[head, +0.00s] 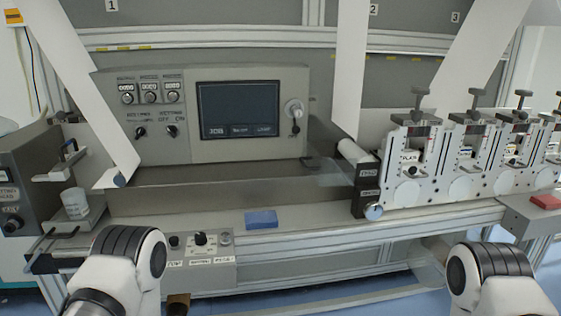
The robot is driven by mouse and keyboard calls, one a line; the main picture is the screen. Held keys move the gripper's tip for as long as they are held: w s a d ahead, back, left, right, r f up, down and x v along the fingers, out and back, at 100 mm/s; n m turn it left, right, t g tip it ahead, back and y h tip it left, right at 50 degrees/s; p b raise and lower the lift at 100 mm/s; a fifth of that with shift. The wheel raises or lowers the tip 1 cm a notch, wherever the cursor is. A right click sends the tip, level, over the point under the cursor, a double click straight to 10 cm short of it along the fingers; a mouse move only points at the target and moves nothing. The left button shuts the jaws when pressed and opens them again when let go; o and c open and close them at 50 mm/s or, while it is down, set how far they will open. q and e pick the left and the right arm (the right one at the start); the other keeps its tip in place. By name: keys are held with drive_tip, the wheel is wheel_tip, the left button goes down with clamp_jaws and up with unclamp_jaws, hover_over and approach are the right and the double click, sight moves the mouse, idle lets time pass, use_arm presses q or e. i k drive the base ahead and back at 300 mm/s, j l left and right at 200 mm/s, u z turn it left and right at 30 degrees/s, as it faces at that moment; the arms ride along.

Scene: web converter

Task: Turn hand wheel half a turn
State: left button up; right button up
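I cannot tell for certain which part is the hand wheel. A small round silver knob (374,212) sits at the lower left corner of the white slitting unit (435,170). Several dark T-shaped handles, such as the leftmost one (416,108), stand upright on top of that unit. Parts of my two arms show at the bottom left and bottom right, in front of the machine. Neither gripper shows in the head view, and neither arm visibly touches a knob or handle.
A grey control panel (205,118) with a dark screen stands at the back. White web strips (350,60) hang above. A small knob box (208,246) is below the ledge.

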sight(373, 209)
drive_tip(key=l+z, duration=0.35)
drive_tip(key=i+l+z, duration=0.1)
drive_tip(key=z, duration=0.3)
drive_tip(key=i+l+z, duration=0.1)
drive_tip(key=l+z, duration=0.25)
drive_tip(key=j, duration=0.1)
